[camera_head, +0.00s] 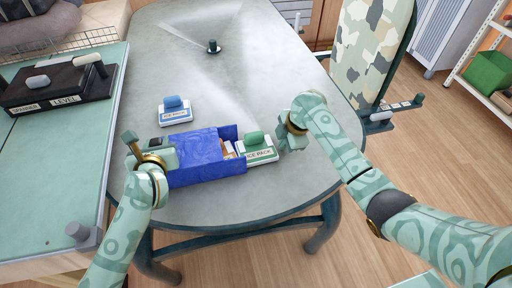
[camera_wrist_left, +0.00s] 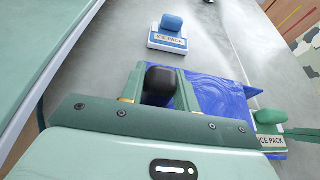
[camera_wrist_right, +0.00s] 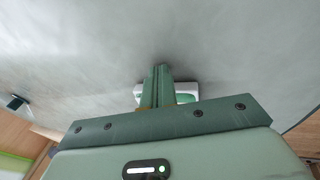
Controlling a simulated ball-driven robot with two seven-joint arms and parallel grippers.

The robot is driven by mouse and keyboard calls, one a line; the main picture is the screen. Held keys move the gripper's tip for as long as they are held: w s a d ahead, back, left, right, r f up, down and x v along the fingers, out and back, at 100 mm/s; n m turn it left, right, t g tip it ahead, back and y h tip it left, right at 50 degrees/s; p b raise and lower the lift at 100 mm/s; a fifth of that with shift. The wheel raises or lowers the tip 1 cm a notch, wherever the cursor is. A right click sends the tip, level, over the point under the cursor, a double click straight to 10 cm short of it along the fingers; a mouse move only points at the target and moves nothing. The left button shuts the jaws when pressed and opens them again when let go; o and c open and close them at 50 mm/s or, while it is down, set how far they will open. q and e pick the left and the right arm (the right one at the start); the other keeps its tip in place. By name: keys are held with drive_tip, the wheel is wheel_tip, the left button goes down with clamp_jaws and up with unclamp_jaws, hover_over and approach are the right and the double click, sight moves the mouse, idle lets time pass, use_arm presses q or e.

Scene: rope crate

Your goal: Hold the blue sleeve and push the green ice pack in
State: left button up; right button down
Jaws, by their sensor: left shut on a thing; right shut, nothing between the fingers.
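The blue sleeve (camera_head: 205,160) lies on the grey table, its open end to the right. It also shows in the left wrist view (camera_wrist_left: 217,95). My left gripper (camera_head: 157,152) is shut on a dark knob (camera_wrist_left: 160,84) at the sleeve's left end. The green ice pack (camera_head: 259,150), white with a green knob and a label, sits at the sleeve's open right end; whether its edge is inside I cannot tell. It also shows in the left wrist view (camera_wrist_left: 270,138). My right gripper (camera_head: 287,142) is shut and empty, just right of the green pack, which its fingers partly hide in the right wrist view (camera_wrist_right: 183,97).
A blue ice pack (camera_head: 175,110) stands behind the sleeve on the table (camera_head: 255,80). A small dark knobbed thing (camera_head: 213,47) is at the back. A dark box labelled LEVEL (camera_head: 58,88) is on the left bench. The table behind the right gripper is clear.

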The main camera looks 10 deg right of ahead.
sight(250, 149)
idle(0.6)
drive_tip(key=shift+w+a, duration=0.1)
drive_tip(key=shift+a, duration=5.7)
drive_tip(key=shift+d, duration=0.6)
drive_tip(key=shift+r, duration=3.5)
drive_tip(key=shift+d, duration=0.1)
